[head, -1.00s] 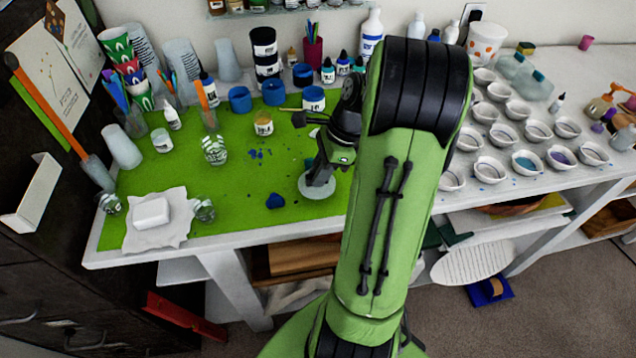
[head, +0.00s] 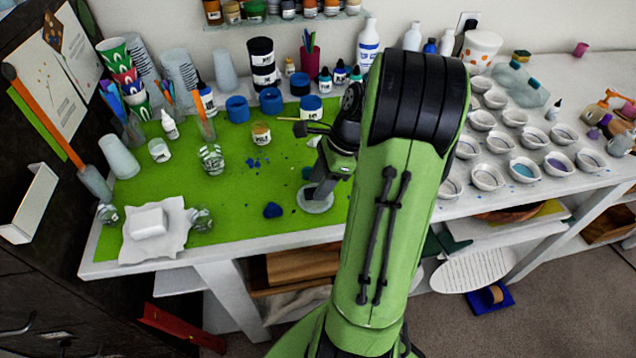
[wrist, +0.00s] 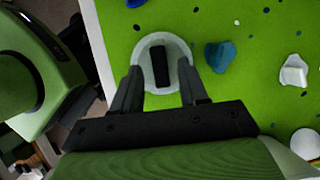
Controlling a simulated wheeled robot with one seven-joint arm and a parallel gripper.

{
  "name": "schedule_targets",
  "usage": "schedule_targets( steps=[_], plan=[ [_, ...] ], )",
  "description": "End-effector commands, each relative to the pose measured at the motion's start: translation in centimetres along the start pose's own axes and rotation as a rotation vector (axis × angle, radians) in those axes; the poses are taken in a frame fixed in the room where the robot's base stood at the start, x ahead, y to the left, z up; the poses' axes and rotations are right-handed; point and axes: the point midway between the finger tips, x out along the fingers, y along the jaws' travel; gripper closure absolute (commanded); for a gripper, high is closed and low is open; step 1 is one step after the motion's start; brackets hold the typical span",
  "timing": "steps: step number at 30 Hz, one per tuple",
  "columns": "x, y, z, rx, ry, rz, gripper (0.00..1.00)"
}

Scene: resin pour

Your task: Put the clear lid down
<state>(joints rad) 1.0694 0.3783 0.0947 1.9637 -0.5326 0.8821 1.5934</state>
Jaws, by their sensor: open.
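The clear lid (head: 316,205) is a pale, see-through disc on the green mat, near the mat's front edge. In the wrist view, the lid (wrist: 152,45) lies flat against the green, with a dark upright bar, perhaps its handle, at its middle. My gripper (head: 320,186) points down right over the lid. In the wrist view, my gripper's fingers (wrist: 162,78) are apart, one on each side of the dark bar, with gaps visible between. My arm hides the mat's right part in the head view.
A dark blue blob (head: 273,210) lies left of the lid on the mat (head: 240,230). A glass (head: 211,158), a small jar (head: 261,133) and blue-banded cups (head: 270,100) stand farther back. Several white bowls (head: 487,176) fill the table's right side. The mat left of the lid is mostly free.

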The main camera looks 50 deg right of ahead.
Motion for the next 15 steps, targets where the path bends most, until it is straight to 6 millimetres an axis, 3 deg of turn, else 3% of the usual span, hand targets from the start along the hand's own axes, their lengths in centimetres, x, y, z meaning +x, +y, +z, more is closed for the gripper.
schedule_targets(
  steps=[1,7,11,15],
  plan=[
    [-1.9,-0.1,0.1,0.001,0.003,-0.005,0.57],
    [-7.6,-0.1,0.2,0.002,0.002,-0.006,0.57],
    [-9.9,0.0,0.2,0.001,0.002,-0.004,0.57],
    [-10.8,0.1,0.5,-0.015,0.005,-0.002,0.57]
  ],
)
